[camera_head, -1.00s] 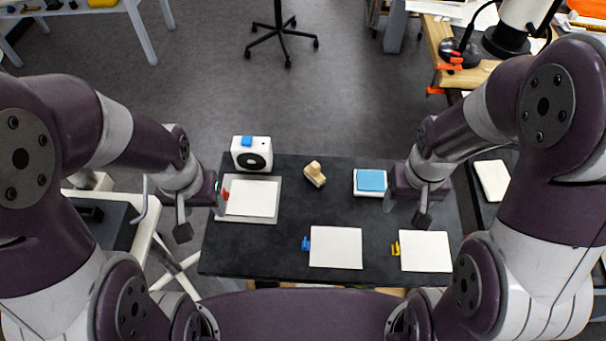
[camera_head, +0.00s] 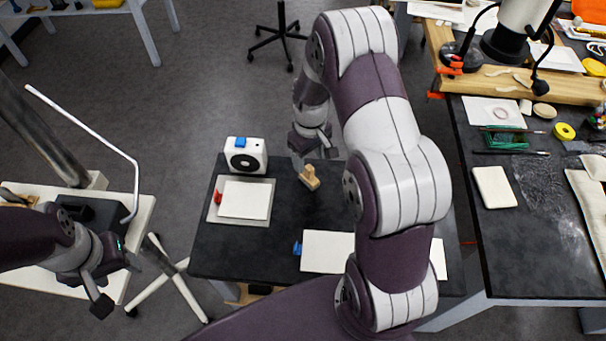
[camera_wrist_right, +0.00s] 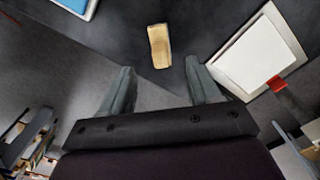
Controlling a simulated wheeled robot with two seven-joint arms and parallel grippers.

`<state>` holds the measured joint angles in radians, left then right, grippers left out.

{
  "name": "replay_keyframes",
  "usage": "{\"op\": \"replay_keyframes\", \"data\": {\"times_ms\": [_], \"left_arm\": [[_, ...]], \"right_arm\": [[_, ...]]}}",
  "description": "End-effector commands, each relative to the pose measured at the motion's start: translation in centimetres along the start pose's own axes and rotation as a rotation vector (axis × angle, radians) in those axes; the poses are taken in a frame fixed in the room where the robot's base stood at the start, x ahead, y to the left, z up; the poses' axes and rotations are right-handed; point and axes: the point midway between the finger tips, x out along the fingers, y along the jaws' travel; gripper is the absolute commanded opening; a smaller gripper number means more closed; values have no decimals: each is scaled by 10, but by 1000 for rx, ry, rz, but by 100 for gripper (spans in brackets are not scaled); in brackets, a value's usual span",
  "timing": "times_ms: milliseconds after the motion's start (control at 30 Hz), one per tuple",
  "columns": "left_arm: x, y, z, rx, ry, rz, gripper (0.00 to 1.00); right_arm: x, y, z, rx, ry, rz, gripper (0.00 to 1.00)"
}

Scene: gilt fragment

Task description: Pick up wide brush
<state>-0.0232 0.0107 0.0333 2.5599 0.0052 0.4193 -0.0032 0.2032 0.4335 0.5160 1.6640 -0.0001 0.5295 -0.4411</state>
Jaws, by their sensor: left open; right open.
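A small pale wooden piece that looks like the wide brush (camera_head: 310,178) stands on the dark table (camera_head: 285,230), near its far edge. It also shows in the right wrist view (camera_wrist_right: 159,46), just beyond my right fingertips and roughly centred between them. My right gripper (camera_head: 315,150) is open and empty, near the brush on its far side; its two fingers (camera_wrist_right: 160,72) are spread apart in the wrist view. My left gripper (camera_head: 115,284) is open and empty, off to the left of the dark table, beside a white stand.
A white box with a black disc (camera_head: 246,157) and a white panel on a grey board (camera_head: 243,200) stand left of the brush. Another white panel (camera_head: 327,252) lies nearer me. My right arm hides much of the table's right side. A cluttered bench (camera_head: 520,230) is at right.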

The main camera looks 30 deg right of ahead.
Motion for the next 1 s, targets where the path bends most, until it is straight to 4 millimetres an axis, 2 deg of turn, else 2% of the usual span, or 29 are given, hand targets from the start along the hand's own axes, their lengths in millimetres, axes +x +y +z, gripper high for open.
{"op": "replay_keyframes", "data": {"times_ms": [100, 167, 367, 467, 700, 733, 767, 900, 1000], "left_arm": [[-5, 0, -1, 0, 0, 0, 56], [-6, 0, -1, 0, 0, 0, 56], [-22, 0, -3, 0, 0, 0, 56], [-22, 0, -3, 0, 0, 0, 56], [-21, 0, -2, 0, 0, 0, 56], [-21, 0, -2, 0, 0, 0, 56], [-21, 0, -2, 0, 0, 0, 56], [-21, 0, -2, 0, 0, 0, 56], [-21, 0, -2, 0, 0, 0, 56]], "right_arm": [[19, 0, 0, 1, -2, -1, 62], [24, 0, 0, 1, 0, 0, 62], [57, -2, 4, 2, -3, -2, 62], [73, -1, 3, 2, -1, -1, 62], [79, -1, 2, 2, 2, 1, 62], [79, -1, 2, 2, 2, 1, 58], [79, -1, 2, 2, 2, 1, 49], [79, -1, 2, 2, 1, 1, 3], [78, -1, 2, 2, 2, 1, 1]]}}
